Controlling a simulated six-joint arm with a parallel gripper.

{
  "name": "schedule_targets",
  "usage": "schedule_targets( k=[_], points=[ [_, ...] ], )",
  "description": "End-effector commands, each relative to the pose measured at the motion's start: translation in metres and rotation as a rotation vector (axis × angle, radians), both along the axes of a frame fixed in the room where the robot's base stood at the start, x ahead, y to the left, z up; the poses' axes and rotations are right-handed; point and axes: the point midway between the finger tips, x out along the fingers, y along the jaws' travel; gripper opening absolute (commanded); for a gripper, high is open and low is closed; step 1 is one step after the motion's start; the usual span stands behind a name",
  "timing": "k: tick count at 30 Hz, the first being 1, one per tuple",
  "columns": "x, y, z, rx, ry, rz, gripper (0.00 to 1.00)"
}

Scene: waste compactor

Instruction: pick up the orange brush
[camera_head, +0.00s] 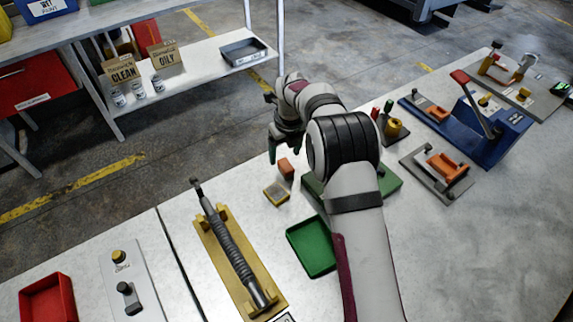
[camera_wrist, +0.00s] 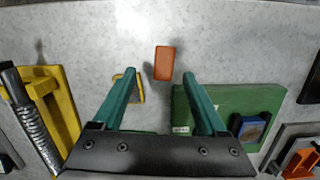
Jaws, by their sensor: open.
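The orange brush (camera_head: 286,167) appears as a small orange block on the grey table, beside a small yellow-edged pad (camera_head: 276,192). In the wrist view the brush (camera_wrist: 165,62) lies just beyond my fingertips, roughly centred between them and upright in the picture. My gripper (camera_head: 284,145) is open and empty, with green fingers pointing down above the table near the brush. It also shows in the wrist view (camera_wrist: 160,78). The left finger partly hides the yellow-edged pad (camera_wrist: 139,88) there. Nothing touches the brush that I can see.
A green tray (camera_head: 305,250) and a yellow cradle holding a grey hose (camera_head: 235,255) stand nearer. A green base (camera_wrist: 215,103) is right of the fingers in the wrist view. A blue fixture (camera_head: 470,135) stands at the right. The table beyond the brush is bare.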

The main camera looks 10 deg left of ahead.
Motion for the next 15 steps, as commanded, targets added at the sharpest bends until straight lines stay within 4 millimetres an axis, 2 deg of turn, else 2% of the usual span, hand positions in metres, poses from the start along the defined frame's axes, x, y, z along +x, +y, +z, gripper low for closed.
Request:
schedule_targets(
  k=[5,10,15],
  points=[
    [0.003,0.001,-0.024,0.0,0.001,0.0,0.75],
    [0.009,-0.001,-0.058,0.0,0.001,0.001,0.75],
    [0.011,0.001,-0.069,0.001,-0.002,0.001,0.75]
  ],
)
